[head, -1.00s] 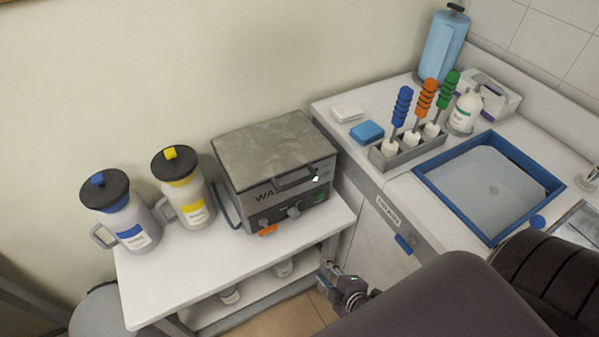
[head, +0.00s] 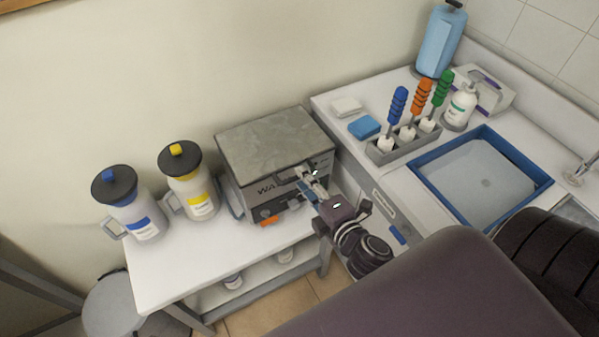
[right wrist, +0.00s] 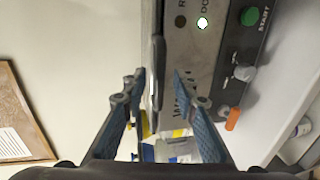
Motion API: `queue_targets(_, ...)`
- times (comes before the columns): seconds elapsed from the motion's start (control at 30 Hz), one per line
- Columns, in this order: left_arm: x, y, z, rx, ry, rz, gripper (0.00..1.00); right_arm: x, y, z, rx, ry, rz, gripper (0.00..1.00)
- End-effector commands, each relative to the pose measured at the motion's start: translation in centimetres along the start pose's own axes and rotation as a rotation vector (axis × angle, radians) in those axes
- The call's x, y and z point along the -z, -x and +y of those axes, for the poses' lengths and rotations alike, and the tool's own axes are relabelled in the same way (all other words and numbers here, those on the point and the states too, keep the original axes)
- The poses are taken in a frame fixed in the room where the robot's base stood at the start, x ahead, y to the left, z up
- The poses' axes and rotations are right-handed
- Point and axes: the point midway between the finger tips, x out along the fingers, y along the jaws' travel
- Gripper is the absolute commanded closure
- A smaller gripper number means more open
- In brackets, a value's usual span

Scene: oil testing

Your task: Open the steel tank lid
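The steel tank (head: 258,192) is a grey box with a flat, mottled steel lid (head: 275,143), which lies closed on top. Its dark bar handle (head: 288,174) runs along the upper front. My right gripper (head: 308,182) is in front of the tank, close to the handle. In the right wrist view my right gripper (right wrist: 159,84) is open, with a finger on each side of the dark handle (right wrist: 158,65). Contact with the handle cannot be told. The tank's front panel (right wrist: 199,50) shows a green start button and an orange part. My left gripper is not in view.
Two jugs, one with blue marks (head: 128,208) and one with yellow marks (head: 190,185), stand left of the tank on a white cart (head: 175,272). At right, a counter holds a tool rack (head: 385,150), a blue sponge (head: 364,127) and a blue-rimmed basin (head: 420,178).

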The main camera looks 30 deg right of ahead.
Motion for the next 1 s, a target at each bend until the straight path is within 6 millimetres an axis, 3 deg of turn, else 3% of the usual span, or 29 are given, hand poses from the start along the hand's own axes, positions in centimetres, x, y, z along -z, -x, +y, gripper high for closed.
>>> queue_targets(0.2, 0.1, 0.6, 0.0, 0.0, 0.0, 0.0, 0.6, 0.0, -2.2, 0.1, -0.001, -0.001, 0.0, 0.73)
queue_targets(0.57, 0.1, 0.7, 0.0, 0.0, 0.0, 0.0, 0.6, 0.0, -2.8, -0.1, 0.001, -0.002, 0.001, 0.73)
queue_targets(0.83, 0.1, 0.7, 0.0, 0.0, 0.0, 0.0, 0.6, 0.0, -2.8, -0.1, 0.001, -0.002, 0.0, 0.99)
queue_targets(1.0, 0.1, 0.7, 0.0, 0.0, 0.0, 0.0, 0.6, 0.0, -2.8, -0.1, 0.001, -0.001, 0.0, 1.0)
